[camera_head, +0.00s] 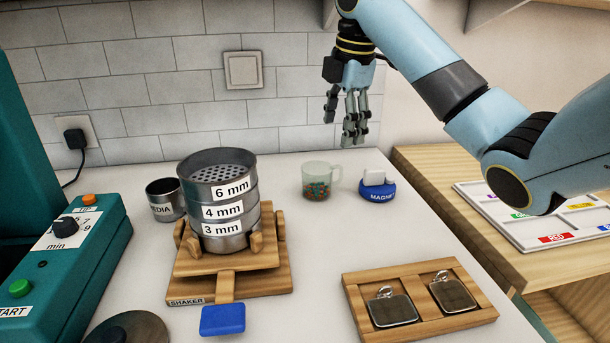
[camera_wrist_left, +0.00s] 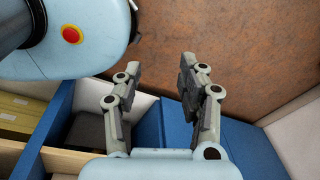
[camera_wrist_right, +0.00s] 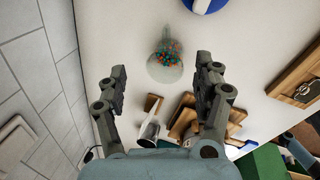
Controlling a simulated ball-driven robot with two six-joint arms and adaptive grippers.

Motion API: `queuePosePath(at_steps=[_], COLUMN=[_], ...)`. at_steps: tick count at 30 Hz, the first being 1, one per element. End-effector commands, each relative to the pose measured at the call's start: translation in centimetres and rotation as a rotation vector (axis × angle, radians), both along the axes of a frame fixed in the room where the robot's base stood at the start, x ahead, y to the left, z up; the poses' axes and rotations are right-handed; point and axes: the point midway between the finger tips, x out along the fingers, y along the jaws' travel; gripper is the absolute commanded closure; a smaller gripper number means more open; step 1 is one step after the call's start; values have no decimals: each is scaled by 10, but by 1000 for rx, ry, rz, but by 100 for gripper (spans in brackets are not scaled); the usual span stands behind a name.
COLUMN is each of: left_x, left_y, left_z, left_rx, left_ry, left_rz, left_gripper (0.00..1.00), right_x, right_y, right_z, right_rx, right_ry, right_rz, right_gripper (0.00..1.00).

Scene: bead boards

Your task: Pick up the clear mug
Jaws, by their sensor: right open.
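The clear mug (camera_head: 318,182) stands upright on the white table, with its handle to the right and coloured beads inside. My right gripper (camera_head: 350,130) is open and empty, above and a little behind the mug in the head view. In the right wrist view the mug (camera_wrist_right: 165,63) lies ahead, between and beyond the open fingertips (camera_wrist_right: 163,75), not touching them. My left gripper does not show in the head view. In the left wrist view its two fingers (camera_wrist_left: 160,85) are apart with nothing between them, over blue and wooden parts.
A blue magnet holder (camera_head: 377,188) stands just right of the mug. The sieve stack (camera_head: 220,190) on its wooden shaker (camera_head: 260,282) and a media cup (camera_head: 165,200) stand to the left. A wooden tray (camera_head: 487,315) with two metal-framed pieces lies in front. Table between is clear.

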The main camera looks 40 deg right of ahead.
Motion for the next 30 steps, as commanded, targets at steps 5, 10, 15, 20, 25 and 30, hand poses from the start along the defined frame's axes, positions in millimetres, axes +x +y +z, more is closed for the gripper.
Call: queuePosePath(at_steps=[5, 10, 15, 20, 25, 30], left_x=[-25, -34, -23, -15, -20, -24], left_y=[1, 1, 1, 0, 1, 1], left_z=[-25, -51, -59, -71, -79, -80], left_rx=[1, 1, 1, 1, 1, 1], left_ry=[37, 50, 35, 22, 29, 36], left_rz=[1, 1, 1, 0, -1, 0], left_gripper=[60, 60, 60, 60, 60, 60], right_x=[3, 7, 10, 10, 12, 15], right_y=[0, -1, -2, -3, -4, -4], right_z=[-24, -49, -57, -69, -96, -106], right_rx=[0, 0, 0, 0, 1, -1], right_ry=[2, 2, 1, 1, 5, 1], right_rz=[0, 0, 0, 0, 0, 1], right_gripper=[32, 32, 32, 32, 32, 32])
